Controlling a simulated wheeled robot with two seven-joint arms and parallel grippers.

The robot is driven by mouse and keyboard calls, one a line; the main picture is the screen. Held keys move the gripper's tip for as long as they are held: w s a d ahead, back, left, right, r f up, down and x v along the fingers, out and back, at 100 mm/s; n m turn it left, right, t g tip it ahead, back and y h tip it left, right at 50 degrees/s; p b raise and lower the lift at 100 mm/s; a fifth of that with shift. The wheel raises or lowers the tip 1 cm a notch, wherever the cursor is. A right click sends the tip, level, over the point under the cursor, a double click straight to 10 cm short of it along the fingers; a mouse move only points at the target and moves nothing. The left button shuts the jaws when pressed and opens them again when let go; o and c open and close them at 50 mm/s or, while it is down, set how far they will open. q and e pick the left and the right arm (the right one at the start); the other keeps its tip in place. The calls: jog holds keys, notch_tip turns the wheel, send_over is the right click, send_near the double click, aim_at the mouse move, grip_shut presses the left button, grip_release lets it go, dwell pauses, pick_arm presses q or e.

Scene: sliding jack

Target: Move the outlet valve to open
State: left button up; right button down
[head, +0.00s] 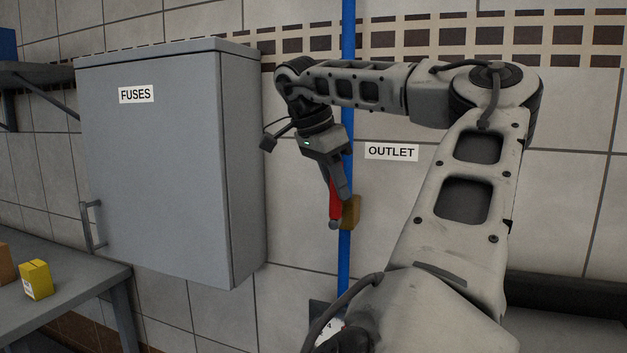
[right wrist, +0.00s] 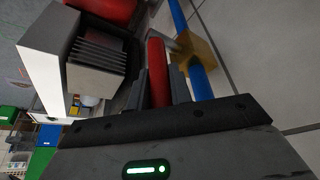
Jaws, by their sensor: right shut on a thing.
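The outlet valve has a red lever (head: 335,208) and a brass body (head: 352,212) on a vertical blue pipe (head: 347,262). The OUTLET label (head: 391,152) is on the wall to the right of the pipe. My right gripper (head: 339,188) reaches down from above and is shut on the red lever. In the right wrist view the lever (right wrist: 157,72) lies between the fingers, close beside the pipe (right wrist: 202,84) and roughly along it. The brass body (right wrist: 197,46) shows beyond. The fingers hide part of the lever in the head view. My left gripper is not in view.
A grey FUSES cabinet (head: 150,170) hangs to the left of the pipe, its side near my right wrist. A grey table (head: 75,292) with a yellow box (head: 37,280) stands at lower left. Tiled wall lies behind the pipe.

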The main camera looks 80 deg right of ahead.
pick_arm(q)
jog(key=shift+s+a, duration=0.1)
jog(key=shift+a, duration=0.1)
pick_arm(e)
jog(key=shift+f, duration=0.15)
jog(key=c, duration=1.3)
grip_release()
jog(key=shift+w, duration=0.1)
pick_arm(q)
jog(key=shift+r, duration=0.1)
pick_arm(e)
jog(key=shift+o, duration=0.2)
jog(key=shift+r, duration=0.35)
pick_arm(q)
jog(key=p, duration=0.1)
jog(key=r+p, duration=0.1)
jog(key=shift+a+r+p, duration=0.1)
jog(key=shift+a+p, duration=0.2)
pick_arm(e)
jog(key=v, duration=1.5)
jog(key=shift+w, duration=0.3)
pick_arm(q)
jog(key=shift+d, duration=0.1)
pick_arm(e)
jog(key=shift+a, duration=0.1)
